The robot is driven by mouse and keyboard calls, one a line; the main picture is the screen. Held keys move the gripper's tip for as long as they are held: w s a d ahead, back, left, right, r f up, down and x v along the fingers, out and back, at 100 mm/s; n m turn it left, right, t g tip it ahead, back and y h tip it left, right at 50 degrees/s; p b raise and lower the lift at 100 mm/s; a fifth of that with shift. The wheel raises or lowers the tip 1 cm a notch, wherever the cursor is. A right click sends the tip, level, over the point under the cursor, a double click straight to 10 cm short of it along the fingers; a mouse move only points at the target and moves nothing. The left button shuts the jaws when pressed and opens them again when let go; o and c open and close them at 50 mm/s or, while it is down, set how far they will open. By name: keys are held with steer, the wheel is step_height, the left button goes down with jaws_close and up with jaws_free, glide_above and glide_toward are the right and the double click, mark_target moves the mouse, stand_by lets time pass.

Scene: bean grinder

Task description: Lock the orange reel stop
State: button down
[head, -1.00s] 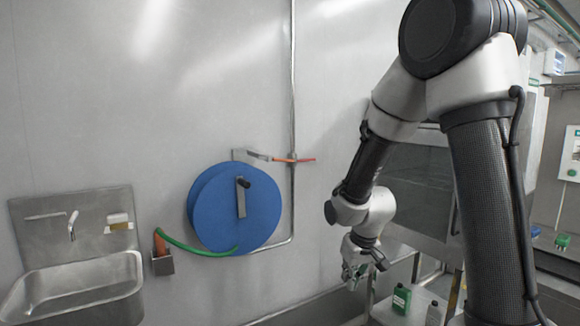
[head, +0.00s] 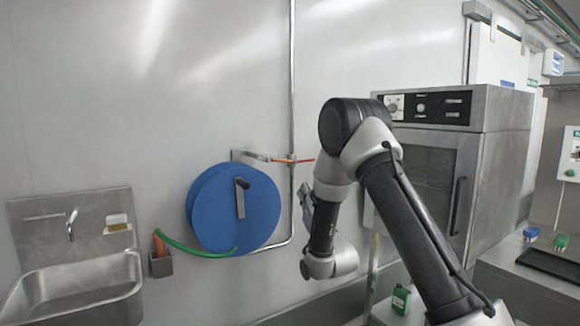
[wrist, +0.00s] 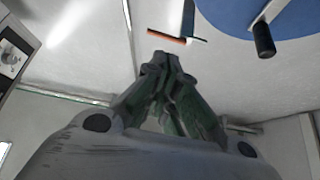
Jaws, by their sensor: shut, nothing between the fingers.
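The orange reel stop (head: 290,161) is a thin bar sticking out to the right from a grey bracket (head: 250,156) on the wall, at the upper right of the blue hose reel (head: 225,212). In the wrist view the orange stop (wrist: 168,36) lies just beyond my fingertips, and the blue reel (wrist: 225,15) is at upper right. My gripper (wrist: 160,58) is shut and empty, apart from the stop. In the head view my gripper (head: 307,195) is below and right of the stop, pointing upward, partly hidden by my arm.
The reel's crank with a black handle (head: 242,183) juts out from its face. A vertical pipe (head: 292,90) runs along the wall by the stop. A steel oven (head: 480,140) stands right; a sink (head: 75,285) is at left. A green hose (head: 190,246) hangs below the reel.

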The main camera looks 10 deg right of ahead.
mark_target(290, 162)
steer(key=x, duration=1.3)
steer(key=shift+w, duration=0.3)
steer(key=shift+w+r+n+y, duration=0.25)
steer(key=shift+r+n+y, duration=0.2)
steer(key=shift+n, duration=0.35)
steer(key=shift+r, duration=0.45)
